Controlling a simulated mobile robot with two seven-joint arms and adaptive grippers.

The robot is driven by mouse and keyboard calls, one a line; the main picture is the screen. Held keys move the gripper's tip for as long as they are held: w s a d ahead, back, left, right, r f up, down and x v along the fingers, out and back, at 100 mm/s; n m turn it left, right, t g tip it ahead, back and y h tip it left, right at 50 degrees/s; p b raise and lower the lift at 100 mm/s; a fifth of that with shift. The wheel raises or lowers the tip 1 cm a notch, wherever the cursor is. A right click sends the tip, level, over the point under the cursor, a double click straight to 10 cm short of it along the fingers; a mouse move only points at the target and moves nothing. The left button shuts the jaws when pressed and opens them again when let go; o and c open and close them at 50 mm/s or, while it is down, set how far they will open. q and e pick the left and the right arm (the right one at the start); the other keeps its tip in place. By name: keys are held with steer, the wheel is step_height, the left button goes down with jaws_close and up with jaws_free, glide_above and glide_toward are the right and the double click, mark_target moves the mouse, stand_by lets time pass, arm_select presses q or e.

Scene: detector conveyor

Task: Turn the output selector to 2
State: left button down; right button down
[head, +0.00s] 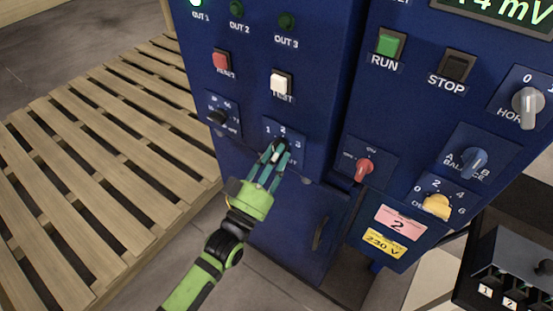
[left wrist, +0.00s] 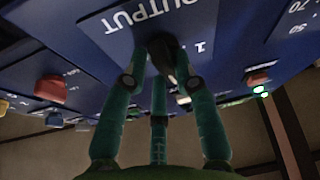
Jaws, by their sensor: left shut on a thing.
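The output selector (head: 279,144) is a dark rotary knob on a blue plate (head: 297,163) with the marks 1, 2 and 3, low on the left blue cabinet. My left gripper (head: 274,158) reaches it from below, and its teal fingers are shut around the knob. In the left wrist view the dark knob (left wrist: 162,47) sits between the fingertips, beside the word OUTPUT. The fingers cover much of the knob, so I cannot tell its exact pointer direction. The OUT 1 lamp (head: 196,3) glows green. The OUT 2 lamp (head: 236,8) and OUT 3 lamp (head: 287,21) are dark.
A black knob (head: 217,117) is left of the selector, and a red knob (head: 364,168) is right of it. A red button (head: 222,61) and white TEST button (head: 281,83) are above. A slatted wooden pallet (head: 95,170) lies at the left. Grey floor is clear below.

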arm_select(q)
steer(key=shift+w+a+r+m+h, duration=0.15)
steer(key=shift+r+m+h, duration=0.15)
steer(key=shift+m, duration=0.35)
steer(key=shift+a+r+m+h, duration=0.1)
steer(key=shift+r+m+h, duration=0.15)
steer(key=shift+m, duration=0.4)
steer(key=shift+m+g, duration=0.3)
steer(key=c, duration=1.1)
jaws_free()
steer(key=shift+h, duration=0.25)
steer(key=shift+o, duration=0.2)
steer(key=shift+f, duration=0.3)
steer(key=v, duration=1.2)
